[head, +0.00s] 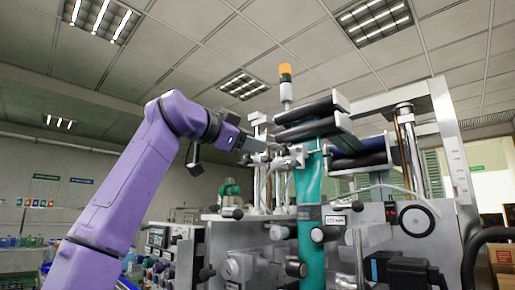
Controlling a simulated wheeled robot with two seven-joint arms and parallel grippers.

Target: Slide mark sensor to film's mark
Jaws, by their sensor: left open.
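The teal film (309,188) hangs as a tall strip in the middle of the sleeve applicator. Small grey brackets and blocks (290,160) sit at the film's upper left. The mark sensor seems to be among them, but I cannot tell which part it is. I cannot make out a printed mark on the film. My left gripper (262,150) comes in from the left on my purple arm, open, close to these brackets. Whether its fingers touch or surround a part is too small to tell. My right gripper is not in view.
Black rollers (308,118) and an orange-topped signal lamp (286,85) stand above the film. Thin rods (262,188) rise below my left gripper. The metal machine body (245,245) fills the lower middle and right. Open air lies above my left arm.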

